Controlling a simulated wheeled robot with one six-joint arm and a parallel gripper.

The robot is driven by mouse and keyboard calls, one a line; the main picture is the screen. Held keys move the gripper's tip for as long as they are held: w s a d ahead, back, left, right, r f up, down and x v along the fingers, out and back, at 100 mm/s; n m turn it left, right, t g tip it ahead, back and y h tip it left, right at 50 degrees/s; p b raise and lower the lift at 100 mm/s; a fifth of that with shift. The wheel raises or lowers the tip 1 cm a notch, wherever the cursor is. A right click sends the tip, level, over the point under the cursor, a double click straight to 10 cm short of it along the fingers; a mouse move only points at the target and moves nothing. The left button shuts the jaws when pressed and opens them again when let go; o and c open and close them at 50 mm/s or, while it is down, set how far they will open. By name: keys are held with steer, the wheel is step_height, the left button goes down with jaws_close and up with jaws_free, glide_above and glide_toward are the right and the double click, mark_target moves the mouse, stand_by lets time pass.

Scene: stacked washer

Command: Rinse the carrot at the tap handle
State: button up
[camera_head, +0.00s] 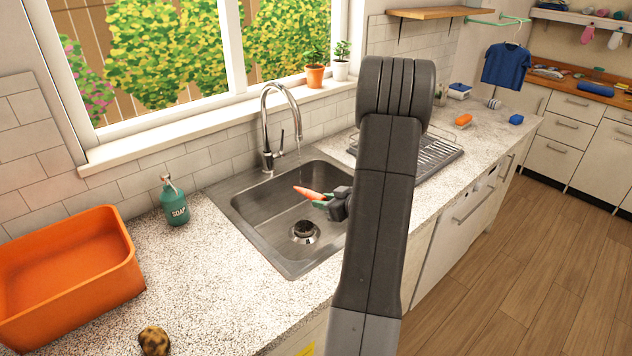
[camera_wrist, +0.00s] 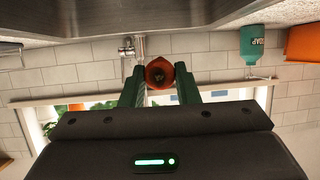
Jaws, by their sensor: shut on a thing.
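The orange carrot (camera_head: 308,193) is held out over the sink basin (camera_head: 262,222). My gripper (camera_head: 322,202) is shut on it, with the carrot's tip pointing left. In the wrist view the carrot (camera_wrist: 159,73) shows end-on between the two green fingers (camera_wrist: 160,84). The chrome tap (camera_head: 265,118) arches over the sink from the window side, with its thin handle (camera_head: 282,139) on the right of its body. A thin stream of water (camera_head: 299,160) falls from the spout towards the carrot. Whether it touches the carrot is hard to tell. My arm hides part of the sink's right side.
A teal soap bottle (camera_head: 174,202) stands left of the sink. An orange tub (camera_head: 66,273) and a brown object (camera_head: 154,341) are on the left counter. A dark dish rack (camera_head: 434,152) stands to the right. Two potted plants (camera_head: 315,76) sit on the sill.

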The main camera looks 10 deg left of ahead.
steer(key=s+r+p, duration=0.2)
steer(key=s+r, duration=0.2)
steer(key=s, duration=0.1)
steer(key=shift+d, duration=0.3)
steer(key=shift+d+f, duration=0.1)
stand_by(0.4)
